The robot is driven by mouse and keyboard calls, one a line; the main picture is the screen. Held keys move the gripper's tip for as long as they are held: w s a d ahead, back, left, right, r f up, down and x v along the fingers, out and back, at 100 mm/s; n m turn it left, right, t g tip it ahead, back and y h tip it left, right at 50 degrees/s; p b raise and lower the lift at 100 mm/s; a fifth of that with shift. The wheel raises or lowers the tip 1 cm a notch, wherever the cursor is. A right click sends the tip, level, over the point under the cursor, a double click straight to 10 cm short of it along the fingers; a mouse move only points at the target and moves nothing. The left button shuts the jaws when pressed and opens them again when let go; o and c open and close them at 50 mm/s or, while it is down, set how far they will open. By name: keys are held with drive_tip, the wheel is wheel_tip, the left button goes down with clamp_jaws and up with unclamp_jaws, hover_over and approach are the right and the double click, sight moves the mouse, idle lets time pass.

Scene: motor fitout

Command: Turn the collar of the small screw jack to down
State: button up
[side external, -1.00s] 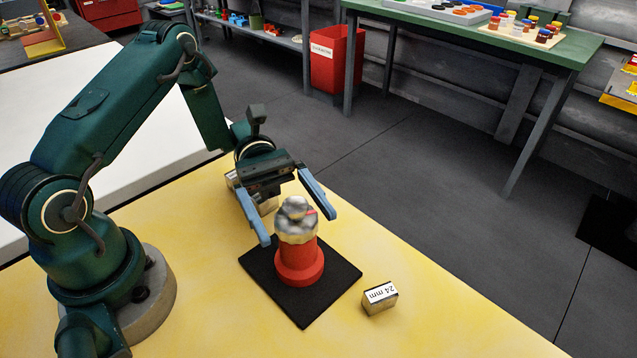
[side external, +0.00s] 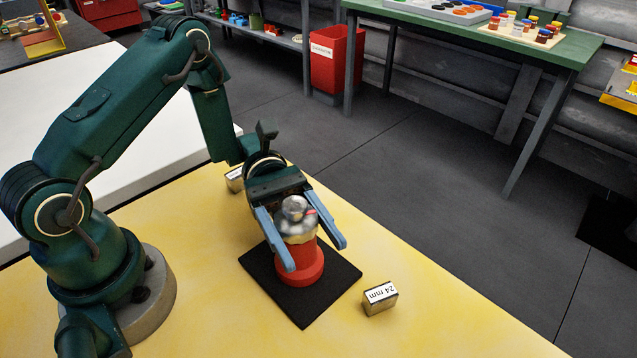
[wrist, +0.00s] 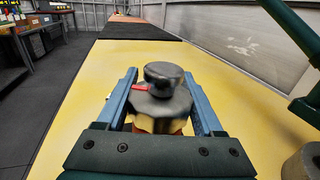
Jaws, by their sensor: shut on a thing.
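The small screw jack stands upright, with a red body (side external: 301,262) on a black mat (side external: 330,290). Its silver collar (side external: 297,228) sits on top of the body, with a rounded knob above it and a red mark on its right side. In the wrist view the grey collar (wrist: 158,106) shows between the fingers, with the red mark at its left. My gripper (side external: 316,256) has its two blue fingers on either side of the collar and is shut on it. The collar's lower edge is partly hidden by the fingers.
A metal block marked 24 mm (side external: 380,298) lies on the yellow table (side external: 430,325) to the right of the mat. Another metal block (side external: 235,180) is partly hidden behind my gripper. The table's front right is clear.

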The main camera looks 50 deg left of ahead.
sight(284, 214)
drive_tip(key=shift+w+d+n+t+h, duration=0.1)
drive_tip(key=shift+w+n+t+h, duration=0.15)
drive_tip(key=shift+n+t, duration=1.2)
drive_tip(key=shift+w+n+t+h, duration=0.15)
drive_tip(key=shift+w+n+t, duration=0.4)
drive_tip(key=shift+t, duration=1.5)
drive_tip(key=shift+s, duration=0.2)
drive_tip(key=o, duration=1.4)
drive_tip(key=shift+s+a, duration=0.15)
drive_tip(key=shift+a, duration=1.15)
drive_tip(key=shift+s+a, duration=0.1)
drive_tip(key=shift+a, duration=1.2)
drive_tip(key=shift+a, duration=0.1)
drive_tip(key=shift+c, duration=0.2)
